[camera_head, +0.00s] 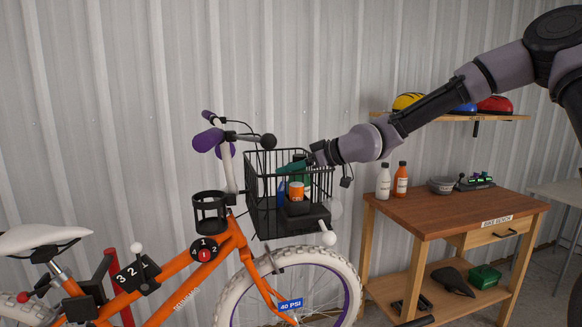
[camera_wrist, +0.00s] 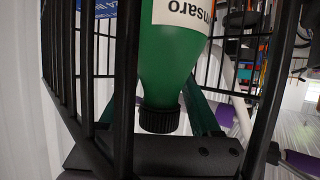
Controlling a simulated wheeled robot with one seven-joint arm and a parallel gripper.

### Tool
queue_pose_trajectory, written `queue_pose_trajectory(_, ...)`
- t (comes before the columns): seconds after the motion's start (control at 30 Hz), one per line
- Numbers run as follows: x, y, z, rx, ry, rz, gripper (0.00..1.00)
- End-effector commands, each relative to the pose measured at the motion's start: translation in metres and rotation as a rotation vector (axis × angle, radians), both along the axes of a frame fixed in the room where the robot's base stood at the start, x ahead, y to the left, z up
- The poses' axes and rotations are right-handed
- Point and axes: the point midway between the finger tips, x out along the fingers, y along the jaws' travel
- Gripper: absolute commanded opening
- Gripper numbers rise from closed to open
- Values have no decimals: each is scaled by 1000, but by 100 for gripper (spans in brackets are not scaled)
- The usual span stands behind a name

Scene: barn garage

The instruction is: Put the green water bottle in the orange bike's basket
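The green water bottle (camera_wrist: 172,65) fills the upper middle of the wrist view, with a white label and its black cap toward my gripper. In the head view, dark green (camera_head: 291,168) shows at the basket's top; I cannot separate bottle from fingers there. My gripper (camera_head: 300,169) reaches in over the basket's rim from the right. In the wrist view its teal fingers run along both sides of the bottle's neck and appear shut on it; the tips are hidden. The black wire basket (camera_head: 262,204) is on the front of the orange bike (camera_head: 205,255). Basket wires cross before the bottle.
The basket also holds an orange cylinder (camera_head: 296,191) and something blue (camera_head: 281,191). A wooden bench (camera_head: 440,215) at right carries a white bottle (camera_head: 384,182) and an orange bottle (camera_head: 401,180). A shelf (camera_head: 450,117) with helmets is above. A corrugated wall is behind.

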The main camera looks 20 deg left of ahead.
Motion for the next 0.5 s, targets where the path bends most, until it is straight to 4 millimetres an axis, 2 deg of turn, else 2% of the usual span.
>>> queue_pose_trajectory(0.37, 0, 0, 3, 1, -1, 0, 76)
queue_pose_trajectory(0.5, -1, -11, 7, 0, 1, -4, 76)
